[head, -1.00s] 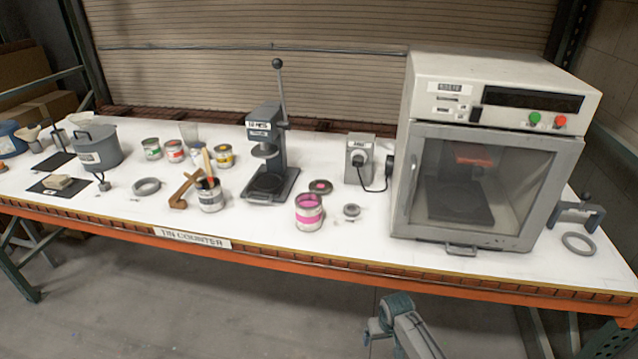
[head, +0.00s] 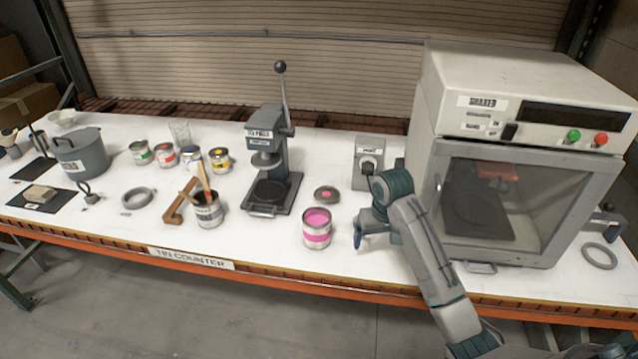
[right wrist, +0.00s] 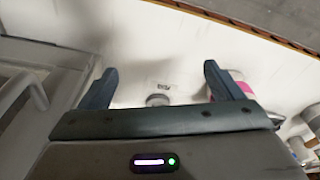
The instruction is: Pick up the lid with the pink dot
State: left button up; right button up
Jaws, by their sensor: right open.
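The lid with the pink dot (head: 327,194) lies flat on the white counter, behind the open pink tin (head: 316,229) and right of the press. It is a small dark disc with a pink centre. My right gripper (head: 361,232) is over the counter, right of the pink tin and to the front right of the lid, apart from it. In the right wrist view its two fingers (right wrist: 160,84) are spread with nothing held between them. The pink tin shows beside the right finger there (right wrist: 240,84). I cannot make out the lid in that view. My left gripper is not in view.
The grey press (head: 270,160) stands left of the lid. A grey switch box (head: 369,158) is behind my right gripper, and the large oven (head: 470,120) is close on its right. A tin with sticks (head: 208,212) stands further left. The counter's front edge (head: 290,278) is orange.

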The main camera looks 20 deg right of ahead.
aim_at(325, 194)
jog(key=i, duration=1)
